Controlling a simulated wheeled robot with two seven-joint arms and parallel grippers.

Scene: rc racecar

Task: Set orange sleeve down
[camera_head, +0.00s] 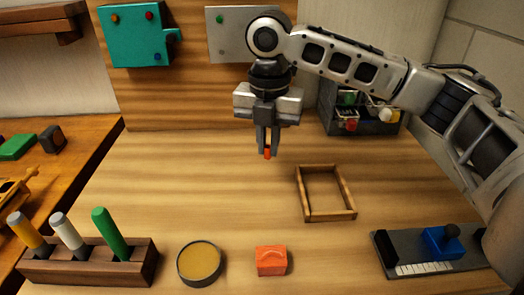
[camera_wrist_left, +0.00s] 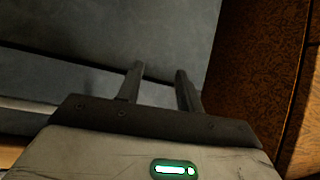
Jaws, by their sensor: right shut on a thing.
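My right gripper (camera_head: 267,152) hangs over the back middle of the wooden table, pointing down. It is shut on a small orange piece, the orange sleeve (camera_head: 267,154), which shows between its fingertips. The sleeve is mostly hidden by the fingers, and I cannot tell whether it touches the table. My left gripper is out of the head view. In the left wrist view its two fingers (camera_wrist_left: 158,85) stand apart with nothing between them, in front of a grey surface.
An empty wooden frame (camera_head: 350,213) lies right of the gripper. An orange block (camera_head: 271,268), a round tin (camera_head: 200,263) and a wooden holder (camera_head: 90,268) with several coloured handles stand at the front. A blue-slider fixture (camera_head: 405,268) is front right. A dark bin (camera_head: 375,122) stands behind.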

